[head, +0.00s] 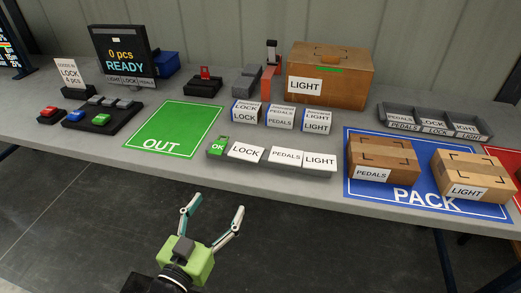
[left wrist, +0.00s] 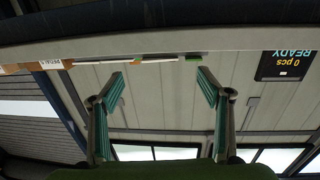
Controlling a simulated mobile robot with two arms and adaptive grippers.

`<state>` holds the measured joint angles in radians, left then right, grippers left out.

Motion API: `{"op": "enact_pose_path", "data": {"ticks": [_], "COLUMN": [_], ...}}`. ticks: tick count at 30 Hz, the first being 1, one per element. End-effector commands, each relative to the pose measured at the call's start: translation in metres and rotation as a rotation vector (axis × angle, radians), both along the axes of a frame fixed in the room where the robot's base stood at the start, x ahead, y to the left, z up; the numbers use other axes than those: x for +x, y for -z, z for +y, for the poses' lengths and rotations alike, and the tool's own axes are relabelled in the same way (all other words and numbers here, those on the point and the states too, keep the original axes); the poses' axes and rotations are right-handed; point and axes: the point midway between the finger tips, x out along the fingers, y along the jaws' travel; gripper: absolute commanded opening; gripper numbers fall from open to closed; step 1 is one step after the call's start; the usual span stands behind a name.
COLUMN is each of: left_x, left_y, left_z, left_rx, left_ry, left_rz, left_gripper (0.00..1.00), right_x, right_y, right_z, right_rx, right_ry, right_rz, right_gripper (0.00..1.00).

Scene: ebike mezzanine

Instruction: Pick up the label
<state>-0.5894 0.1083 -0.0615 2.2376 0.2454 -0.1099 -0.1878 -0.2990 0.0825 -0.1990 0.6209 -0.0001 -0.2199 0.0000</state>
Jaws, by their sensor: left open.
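Several white labels lie in a grey holder (head: 263,163) at the table's front edge: a LOCK label (head: 246,151), a PEDALS label (head: 286,157) and a LIGHT label (head: 320,160). A green OK block (head: 217,146) is at the holder's left end. Which label is meant, I cannot tell. My left gripper (head: 214,210) is open and empty in front of the table, nearer to me than the holder and apart from it. In the left wrist view its spread fingers (left wrist: 160,82) have nothing between them. My right gripper is not in view.
Behind the holder stand label boxes (head: 281,116). A green OUT mat (head: 174,128) lies to the left, and a blue PACK mat (head: 405,201) bears two cartons at right. A brown LIGHT box (head: 345,75) and a screen (head: 122,52) stand behind. The OUT mat is clear.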

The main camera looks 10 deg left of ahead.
Motion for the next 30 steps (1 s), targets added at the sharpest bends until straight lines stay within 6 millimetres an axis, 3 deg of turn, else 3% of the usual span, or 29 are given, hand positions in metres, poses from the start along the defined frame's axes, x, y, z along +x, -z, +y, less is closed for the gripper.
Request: {"op": "enact_pose_path", "data": {"ticks": [2, 5, 15, 25, 30], "left_x": [-0.001, 0.005, 0.065, 0.093, 0.119], "left_y": [-0.016, -0.023, -0.023, -0.023, -0.025], "left_z": [0.0, 0.0, -0.009, -0.013, -0.017], "left_rx": [-0.002, -0.003, -0.004, -0.005, -0.004], "left_ry": [0.0, 0.0, 0.0, 0.0, 0.001], "left_rz": [-0.028, -0.041, -0.04, -0.038, -0.039], "left_gripper": [0.71, 0.71, 0.71, 0.71, 0.71], "right_x": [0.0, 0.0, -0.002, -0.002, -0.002], "right_y": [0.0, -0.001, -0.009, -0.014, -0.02], "right_z": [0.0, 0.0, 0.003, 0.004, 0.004], "right_rx": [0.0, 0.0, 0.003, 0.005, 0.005], "right_ry": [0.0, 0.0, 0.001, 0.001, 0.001], "right_rz": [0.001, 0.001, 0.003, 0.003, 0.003], "right_gripper": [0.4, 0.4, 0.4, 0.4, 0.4]}}
